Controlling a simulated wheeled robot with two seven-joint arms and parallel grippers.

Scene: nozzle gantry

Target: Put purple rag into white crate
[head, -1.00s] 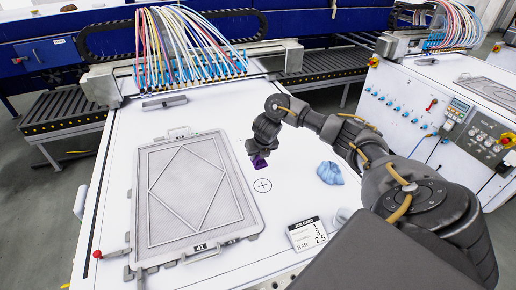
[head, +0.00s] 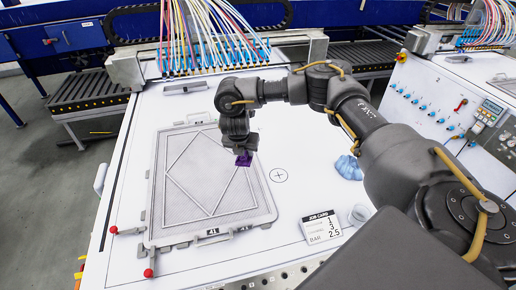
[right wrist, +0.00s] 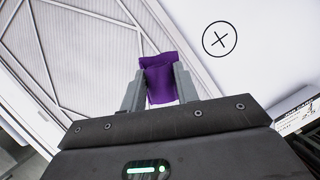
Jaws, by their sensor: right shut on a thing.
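The purple rag (head: 243,159) is a small crumpled cloth held between the fingers of my right gripper (head: 238,150). In the right wrist view the purple rag (right wrist: 161,78) sits between both fingertips of the right gripper (right wrist: 159,92), which are shut on it. The gripper points down above the right part of the framed grey screen (head: 205,215). The rag's exact height above the screen is hard to tell. My left gripper is not in view. No white crate is clearly visible.
A blue rag (head: 349,168) lies on the white table (head: 300,120) at right, partly beside my arm. Coloured hoses (head: 205,30) hang at the back.

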